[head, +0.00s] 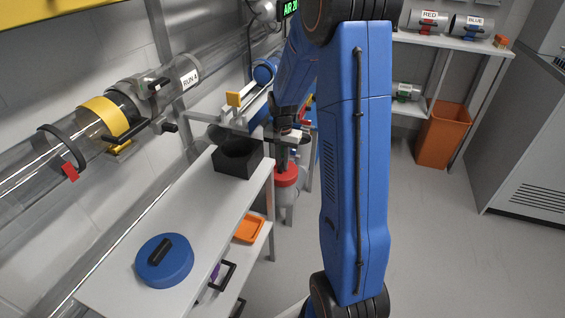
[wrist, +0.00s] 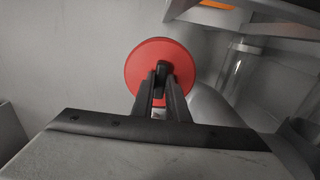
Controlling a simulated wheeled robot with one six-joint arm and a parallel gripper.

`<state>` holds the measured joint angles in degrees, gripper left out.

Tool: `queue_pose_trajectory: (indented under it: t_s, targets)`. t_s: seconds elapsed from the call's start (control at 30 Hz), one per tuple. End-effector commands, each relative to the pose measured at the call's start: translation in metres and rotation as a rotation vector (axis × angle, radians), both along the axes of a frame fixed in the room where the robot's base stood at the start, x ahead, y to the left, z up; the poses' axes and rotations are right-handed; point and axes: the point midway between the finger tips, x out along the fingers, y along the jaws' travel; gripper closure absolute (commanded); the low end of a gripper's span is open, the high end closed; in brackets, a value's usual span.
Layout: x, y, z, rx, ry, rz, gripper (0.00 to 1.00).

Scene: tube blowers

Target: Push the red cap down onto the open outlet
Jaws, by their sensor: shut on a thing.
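The red cap (wrist: 135,72) is a round disc with a dark handle bar across its middle. My gripper (wrist: 161,80) is shut on that handle, with the cap beyond the fingertips in the wrist view. In the head view the red cap (head: 287,177) hangs below my gripper (head: 283,162), beside the right edge of the white bench. A clear tube (wrist: 238,66) shows right of the cap in the wrist view, apart from it. I cannot tell whether this is the open outlet.
A white bench (head: 128,235) carries a black block with a round recess (head: 238,158) and a blue cap (head: 164,262). A clear pipe with a yellow collar (head: 106,117) runs along the left wall. An orange bin (head: 443,135) stands at the back right. Floor to the right is clear.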

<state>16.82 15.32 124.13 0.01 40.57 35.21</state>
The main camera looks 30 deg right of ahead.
Motion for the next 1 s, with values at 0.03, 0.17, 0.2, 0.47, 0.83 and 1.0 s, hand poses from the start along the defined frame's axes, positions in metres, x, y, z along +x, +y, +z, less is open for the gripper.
queue_pose_trajectory:
  t_s: [0.03, 0.17, 0.2, 0.47, 0.83, 1.0]
  targets:
    - [0.0000, 0.0000, 0.0001, 0.000, 0.000, 0.000, 1.00]
    - [0.0000, 0.0000, -0.0003, 0.000, 0.000, 0.000, 1.00]
    - [0.0000, 0.0000, -0.0006, 0.000, 0.000, 0.000, 1.00]
    - [0.0000, 0.0000, -0.0031, 0.000, 0.000, 0.000, 1.00]
    - [0.0001, -0.0001, -0.0035, 0.000, 0.000, 0.000, 0.65]
    - [0.0003, -0.0001, 0.0004, 0.000, -0.001, 0.000, 0.65]
